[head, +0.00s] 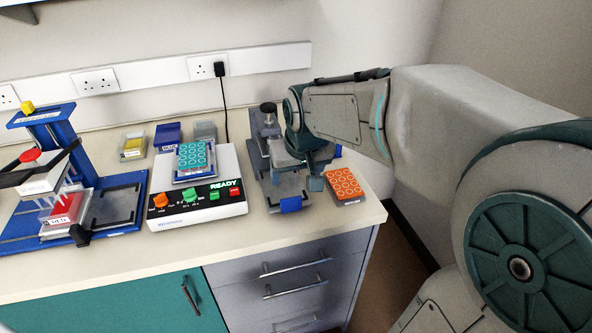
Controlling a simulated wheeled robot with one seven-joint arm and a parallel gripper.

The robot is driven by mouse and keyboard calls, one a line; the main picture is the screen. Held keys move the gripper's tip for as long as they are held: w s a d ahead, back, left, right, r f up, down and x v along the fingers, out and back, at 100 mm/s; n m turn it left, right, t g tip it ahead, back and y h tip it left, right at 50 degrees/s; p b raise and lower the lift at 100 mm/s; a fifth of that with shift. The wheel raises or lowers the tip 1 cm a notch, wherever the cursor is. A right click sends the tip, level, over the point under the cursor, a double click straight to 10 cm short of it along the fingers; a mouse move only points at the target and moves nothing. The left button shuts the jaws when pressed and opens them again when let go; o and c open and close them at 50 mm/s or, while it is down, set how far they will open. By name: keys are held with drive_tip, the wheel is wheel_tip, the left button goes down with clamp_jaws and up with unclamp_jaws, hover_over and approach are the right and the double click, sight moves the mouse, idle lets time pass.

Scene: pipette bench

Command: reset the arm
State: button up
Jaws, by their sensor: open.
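My arm reaches in from the right in the head view, bent over the right part of the bench. My gripper (300,175) points down over the grey metal stand (262,160) with a blue clip at its front. The jaws are open, and I see nothing between them. The arm's wrist hides part of the stand. I cannot tell whether the fingertips touch it.
An orange well rack (344,185) lies close right of my gripper, near the bench edge. A white device (215,190) carries a teal rack (194,157). A blue pipetting stand (62,150) is at left. Small boxes (167,136) stand behind. Drawers (290,275) are below.

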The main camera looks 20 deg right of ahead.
drive_tip(key=s+f, duration=0.1)
drive_tip(key=s, duration=0.6)
drive_tip(key=s+f+g, duration=0.1)
drive_tip(key=s+f, duration=0.1)
drive_tip(key=s, duration=0.6)
drive_tip(key=shift+s+f+g, duration=0.2)
drive_tip(key=shift+f+g, duration=0.05)
drive_tip(key=shift+g, duration=0.05)
drive_tip(key=shift+a, duration=0.1)
drive_tip(key=shift+c, duration=0.3)
